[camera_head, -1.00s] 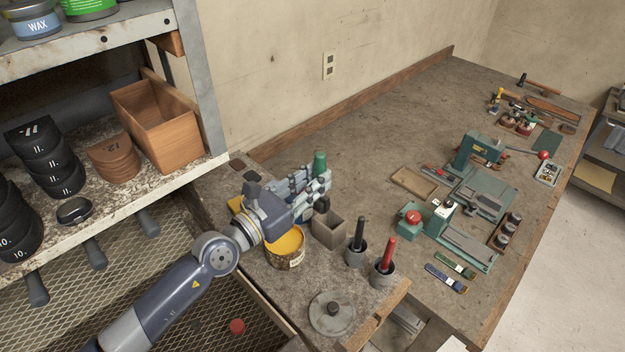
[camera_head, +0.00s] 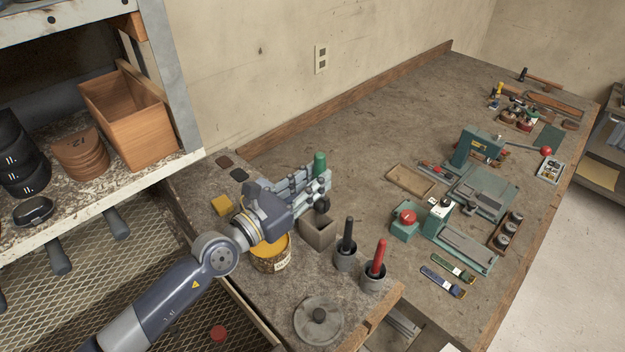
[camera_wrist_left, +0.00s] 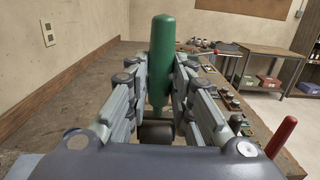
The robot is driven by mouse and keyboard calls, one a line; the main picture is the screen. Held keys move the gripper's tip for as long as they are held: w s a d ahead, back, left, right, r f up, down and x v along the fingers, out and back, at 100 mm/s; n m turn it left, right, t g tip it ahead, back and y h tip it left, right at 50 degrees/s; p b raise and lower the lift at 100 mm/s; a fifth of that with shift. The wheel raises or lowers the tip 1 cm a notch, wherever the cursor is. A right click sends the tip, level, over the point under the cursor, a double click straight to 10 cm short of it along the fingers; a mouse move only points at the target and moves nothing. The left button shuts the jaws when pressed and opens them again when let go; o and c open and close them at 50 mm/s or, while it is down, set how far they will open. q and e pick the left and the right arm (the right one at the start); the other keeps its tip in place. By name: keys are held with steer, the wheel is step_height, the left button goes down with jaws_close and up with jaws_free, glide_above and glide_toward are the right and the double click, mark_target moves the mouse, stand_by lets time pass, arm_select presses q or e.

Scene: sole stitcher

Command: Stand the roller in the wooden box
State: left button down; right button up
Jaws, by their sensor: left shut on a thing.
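My left gripper (camera_head: 318,183) is shut on the roller and holds it upright over the bench. The roller's green handle (camera_head: 320,162) sticks up above the fingers, and its dark roller end (camera_head: 322,205) hangs below them. In the left wrist view the green handle (camera_wrist_left: 162,60) stands between the two fingers, with the dark roller end (camera_wrist_left: 157,133) low behind them. A small open square grey-brown box (camera_head: 318,236) stands on the bench just below the roller. A larger open orange-brown wooden box (camera_head: 140,125) sits on the shelf at left. My right gripper is out of view.
A can of yellow stuff (camera_head: 271,262) stands below my left wrist. Cups with a black handle (camera_head: 347,235) and a red handle (camera_head: 377,258) stand right of the small box. A round lid (camera_head: 318,318) lies in front. The bench is clear towards the back wall.

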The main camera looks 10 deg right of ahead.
mark_target(314, 207)
arm_select(q)
step_height(314, 207, down, 8)
steer(key=b, duration=0.7)
steer(key=shift+a+r, duration=0.1)
steer(key=shift+r, duration=0.05)
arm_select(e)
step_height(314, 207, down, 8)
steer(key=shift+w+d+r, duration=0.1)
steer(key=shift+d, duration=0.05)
arm_select(q)
steer(key=c, duration=1.3)
jaws_free()
steer(key=shift+s, duration=0.1)
steer(key=shift+f, duration=0.25)
